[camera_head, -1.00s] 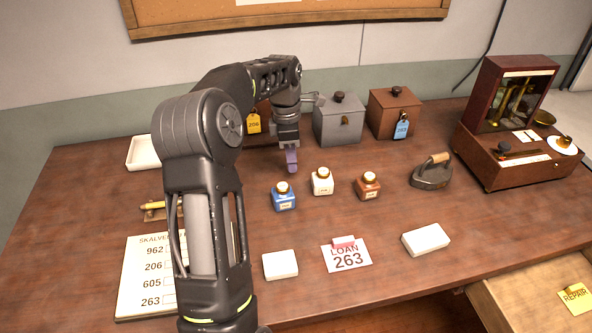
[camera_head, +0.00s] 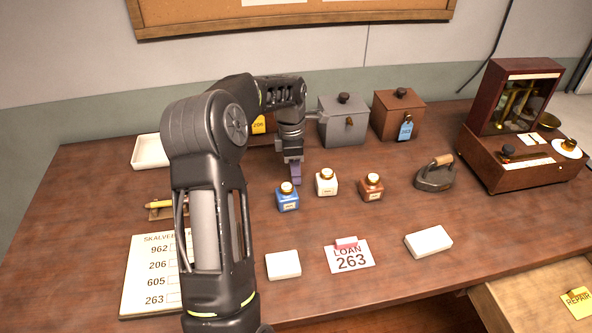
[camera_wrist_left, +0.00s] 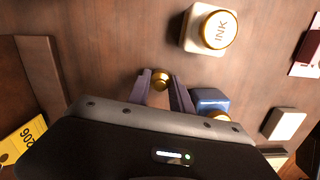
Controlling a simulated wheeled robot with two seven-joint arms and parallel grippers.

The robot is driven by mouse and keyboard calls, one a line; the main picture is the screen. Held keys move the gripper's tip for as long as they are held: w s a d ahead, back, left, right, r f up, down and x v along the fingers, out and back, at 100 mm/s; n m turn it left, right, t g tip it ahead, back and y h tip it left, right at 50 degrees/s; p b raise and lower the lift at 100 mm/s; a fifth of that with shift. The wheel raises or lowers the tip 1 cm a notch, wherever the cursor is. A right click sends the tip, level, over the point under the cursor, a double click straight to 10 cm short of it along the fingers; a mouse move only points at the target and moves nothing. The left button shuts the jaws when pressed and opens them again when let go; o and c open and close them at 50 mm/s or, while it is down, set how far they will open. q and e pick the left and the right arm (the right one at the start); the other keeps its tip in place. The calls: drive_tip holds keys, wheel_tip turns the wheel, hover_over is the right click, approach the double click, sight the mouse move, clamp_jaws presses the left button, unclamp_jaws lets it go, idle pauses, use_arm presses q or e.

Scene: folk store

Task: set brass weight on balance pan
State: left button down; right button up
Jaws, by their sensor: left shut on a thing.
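My left gripper (camera_head: 294,173) is over the table behind the blue ink bottle, pointing down. In the left wrist view, its fingers (camera_wrist_left: 163,88) are closed around a small brass weight (camera_wrist_left: 161,80), whose round top shows between them. The weight is hidden by the fingers in the head view. The balance (camera_head: 515,135), a dark red wooden case with brass parts inside, stands at the far right, well away from the gripper. My right gripper is not in view.
Grey (camera_head: 343,124) and brown (camera_head: 398,117) boxes stand behind. A drawer (camera_head: 520,310) is open at the lower right.

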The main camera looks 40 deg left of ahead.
use_arm(q)
drive_tip(key=c, duration=1.1)
unclamp_jaws()
drive_tip(key=shift+f, duration=0.15)
drive_tip(key=shift+c, duration=0.2)
wheel_tip(320, 180, up, 12)
drive_tip(key=shift+s+a, duration=0.3)
